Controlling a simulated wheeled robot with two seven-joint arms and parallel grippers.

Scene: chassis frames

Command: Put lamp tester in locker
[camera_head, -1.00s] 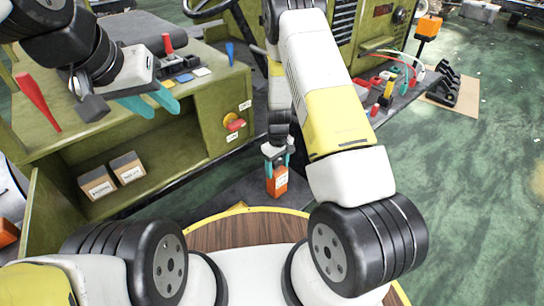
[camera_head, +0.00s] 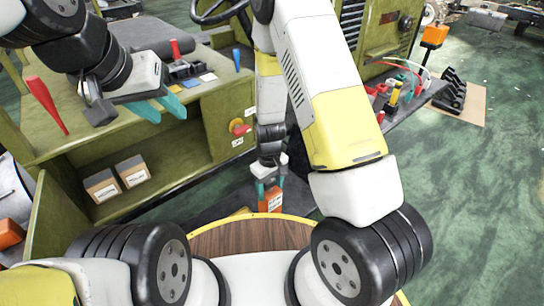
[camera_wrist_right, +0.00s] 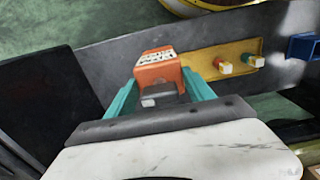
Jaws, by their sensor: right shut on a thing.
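My right gripper (camera_head: 268,187) is shut on an orange block with a white label, which looks like the lamp tester (camera_head: 271,201). It hangs below the fingers near the round wooden top. In the right wrist view, the orange lamp tester (camera_wrist_right: 157,68) sits between the teal fingers (camera_wrist_right: 160,98), its printed label facing up. The olive green cabinet (camera_head: 197,150), seemingly the locker, has an open lower compartment on the left; its panel (camera_head: 48,222) stands at the left side. My left gripper (camera_head: 160,107) is open and empty in front of the cabinet top.
A red-and-yellow knob (camera_head: 240,127) is on the cabinet front. Screwdrivers and small parts lie on top. The wooden round top (camera_head: 245,237) is bare in front. A dark shelf with tools and cables (camera_head: 400,92) is at right.

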